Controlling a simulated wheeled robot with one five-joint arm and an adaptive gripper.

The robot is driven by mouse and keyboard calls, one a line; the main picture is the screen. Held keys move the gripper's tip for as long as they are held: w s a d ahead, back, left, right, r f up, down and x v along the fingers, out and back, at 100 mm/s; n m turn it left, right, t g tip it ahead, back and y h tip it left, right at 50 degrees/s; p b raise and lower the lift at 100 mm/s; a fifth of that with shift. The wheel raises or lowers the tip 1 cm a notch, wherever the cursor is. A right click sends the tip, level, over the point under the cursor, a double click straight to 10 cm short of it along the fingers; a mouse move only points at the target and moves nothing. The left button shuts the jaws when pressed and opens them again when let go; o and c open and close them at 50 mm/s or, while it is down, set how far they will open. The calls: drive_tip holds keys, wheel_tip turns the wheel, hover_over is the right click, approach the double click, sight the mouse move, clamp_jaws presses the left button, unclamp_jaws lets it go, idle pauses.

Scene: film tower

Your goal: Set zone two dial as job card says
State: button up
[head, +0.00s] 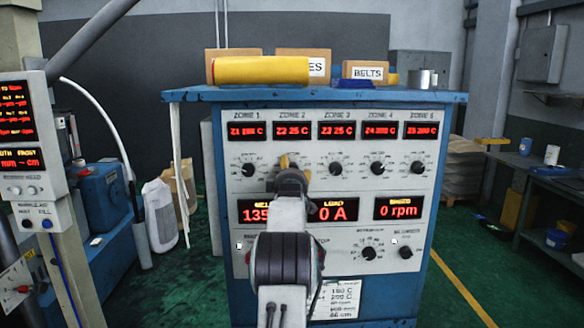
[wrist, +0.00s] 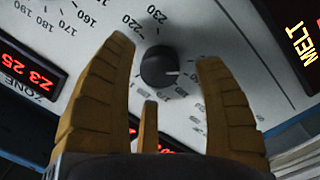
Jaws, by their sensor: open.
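The zone two dial (wrist: 155,68) is a round black knob with a white pointer line, which points right in the wrist view. My gripper (wrist: 164,50) is open, with its yellow-brown fingers on either side of the knob in that view; I cannot tell whether they touch it. In the head view my gripper (head: 287,162) hides this dial. The zone two display (head: 292,131) reads 25 C. The job card (head: 335,299) is a white sheet low on the panel, partly behind my arm; its lines are too small to read surely.
The zone three dial (head: 336,168) is close on the right, and the zone one dial (head: 248,169) is on the left. The blue cabinet top (head: 430,97) carries a yellow roll (head: 260,70) and boxes. Green floor lies open to the right.

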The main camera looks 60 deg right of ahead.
drive_tip(key=shift+p+x, duration=0.35)
drive_tip(key=shift+x, duration=0.5)
drive_tip(key=shift+c, duration=0.3)
drive_tip(key=c, duration=1.1)
drive_tip(key=shift+c, duration=0.2)
drive_tip(key=m+b, duration=0.3)
drive_tip(key=m, duration=0.1)
drive_tip(key=shift+m, duration=0.3)
drive_tip(key=shift+r+m+b, duration=0.15)
drive_tip(key=shift+m+b, duration=0.3)
drive_tip(key=shift+m, duration=0.85)
drive_tip(key=shift+a, duration=0.1)
